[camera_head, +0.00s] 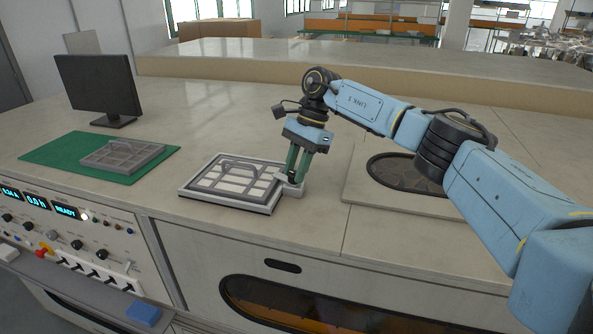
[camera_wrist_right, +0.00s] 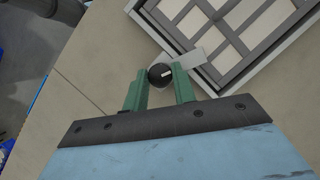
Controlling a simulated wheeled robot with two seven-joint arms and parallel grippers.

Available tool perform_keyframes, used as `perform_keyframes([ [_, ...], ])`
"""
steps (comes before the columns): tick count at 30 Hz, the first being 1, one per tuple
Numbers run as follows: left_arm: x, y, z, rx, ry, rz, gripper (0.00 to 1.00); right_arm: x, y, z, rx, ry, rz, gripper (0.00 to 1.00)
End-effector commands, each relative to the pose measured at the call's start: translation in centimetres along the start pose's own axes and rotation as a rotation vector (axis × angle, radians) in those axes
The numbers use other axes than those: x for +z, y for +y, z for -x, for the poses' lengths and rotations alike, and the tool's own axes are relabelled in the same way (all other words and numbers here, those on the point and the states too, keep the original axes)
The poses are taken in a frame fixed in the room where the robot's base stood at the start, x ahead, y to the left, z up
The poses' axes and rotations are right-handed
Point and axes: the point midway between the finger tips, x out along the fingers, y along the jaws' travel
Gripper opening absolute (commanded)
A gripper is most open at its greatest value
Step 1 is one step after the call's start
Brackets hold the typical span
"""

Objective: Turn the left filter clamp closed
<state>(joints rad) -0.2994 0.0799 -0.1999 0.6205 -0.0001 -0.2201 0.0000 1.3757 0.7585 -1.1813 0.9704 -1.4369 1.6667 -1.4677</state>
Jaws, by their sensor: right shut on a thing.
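The filter housing (camera_head: 188,193) is a pale rectangular frame set on the counter, with a grey gridded filter (camera_head: 235,178) and its handle inside. A clamp with a round black knob (camera_wrist_right: 160,74) and a light grey bar (camera_wrist_right: 190,62) sits at the frame's right end in the head view; the bar reaches over the frame's edge in the right wrist view. My right gripper (camera_head: 295,178) points down there, its green fingers (camera_wrist_right: 161,88) on either side of the knob and shut on it. The fingers partly hide the clamp in the head view. My left gripper is not in view.
A second gridded filter (camera_head: 122,156) lies on a green mat (camera_head: 60,150) near a black monitor (camera_head: 98,86). A control panel (camera_head: 70,235) is at the lower left. A round dark opening (camera_head: 390,168) in a plate lies behind my right arm. Counter behind the housing is clear.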

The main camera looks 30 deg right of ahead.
Motion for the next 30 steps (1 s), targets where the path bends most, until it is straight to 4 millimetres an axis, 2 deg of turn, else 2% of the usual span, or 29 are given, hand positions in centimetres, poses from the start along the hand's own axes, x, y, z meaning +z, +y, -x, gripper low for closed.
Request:
perform_keyframes([
  [6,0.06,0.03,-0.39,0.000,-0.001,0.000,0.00,0.15,-0.24,0.14,0.063,0.000,0.162,0.04],
  [14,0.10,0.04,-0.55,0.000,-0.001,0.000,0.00,0.16,-0.30,0.21,0.116,0.001,0.295,0.04],
  [30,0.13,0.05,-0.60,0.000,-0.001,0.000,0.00,0.13,-0.32,0.25,0.143,0.002,0.362,0.04],
])
